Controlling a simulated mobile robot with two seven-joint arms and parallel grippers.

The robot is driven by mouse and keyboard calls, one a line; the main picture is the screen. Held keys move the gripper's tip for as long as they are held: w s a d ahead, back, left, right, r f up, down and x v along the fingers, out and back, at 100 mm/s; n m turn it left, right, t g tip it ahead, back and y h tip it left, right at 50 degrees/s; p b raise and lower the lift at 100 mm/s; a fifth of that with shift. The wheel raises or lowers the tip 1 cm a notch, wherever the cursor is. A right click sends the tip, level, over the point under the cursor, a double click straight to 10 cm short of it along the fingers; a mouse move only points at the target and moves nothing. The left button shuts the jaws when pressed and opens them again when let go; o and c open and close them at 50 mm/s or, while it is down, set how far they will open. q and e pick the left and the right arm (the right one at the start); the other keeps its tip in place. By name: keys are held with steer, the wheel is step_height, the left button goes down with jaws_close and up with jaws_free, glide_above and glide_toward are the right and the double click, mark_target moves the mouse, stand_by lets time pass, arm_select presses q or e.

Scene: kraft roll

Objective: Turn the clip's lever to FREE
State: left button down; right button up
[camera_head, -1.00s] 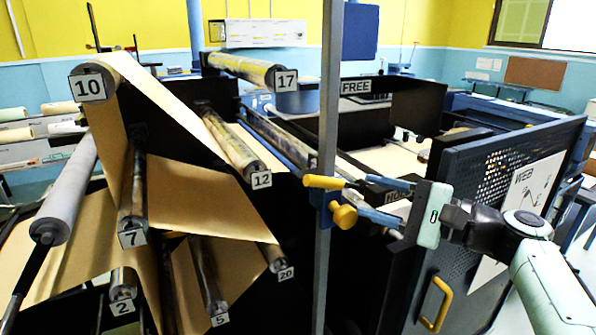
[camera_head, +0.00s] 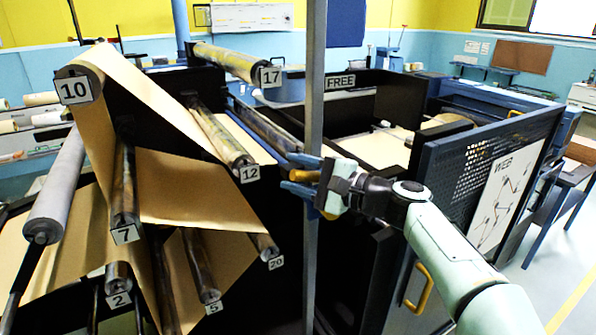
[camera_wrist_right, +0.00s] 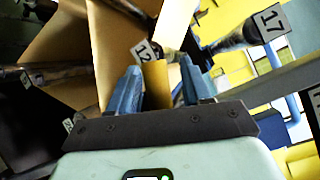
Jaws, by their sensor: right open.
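The FREE label (camera_head: 340,81) shows on a dark plate behind the post (camera_head: 314,110). The clip is on this post, mostly hidden by my right gripper (camera_head: 297,175). The clip's yellow lever (camera_head: 303,175) shows between the blue fingers, and also in the right wrist view (camera_wrist_right: 155,83). My right gripper is open, with one finger on each side of the lever; I cannot tell whether either touches it. A small part of a yellow knob shows below the gripper. My left gripper is not in view.
A brown paper web (camera_head: 190,185) runs over numbered rollers left of the post. A dark mesh gate (camera_head: 480,165) with a WEB chart (camera_head: 505,185) and a yellow handle (camera_head: 419,288) stands at the right, close to my right arm.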

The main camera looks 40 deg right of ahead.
jaws_close()
